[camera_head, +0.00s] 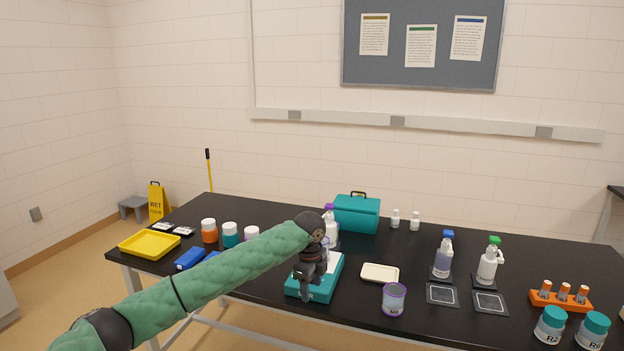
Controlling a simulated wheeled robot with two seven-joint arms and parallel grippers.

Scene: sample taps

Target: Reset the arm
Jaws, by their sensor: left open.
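My left arm reaches in from the lower left in a green quilted sleeve. My left gripper (308,290) points down over a teal device (330,277) on the black table (250,308). The gripper covers part of the device, and I cannot tell whether they touch. The fingertips are small and dark, open, with nothing seen between them. A purple-topped bottle (330,226) stands just behind the gripper, partly hidden by it. My right gripper is not in view.
A yellow tray (149,245) and several jars stand at the left. A teal case (357,213) is at the back. A cream dish (380,273), a bottle with a blue top (444,255), one with a green top (489,262) and an orange rack (561,300) stand to the right.

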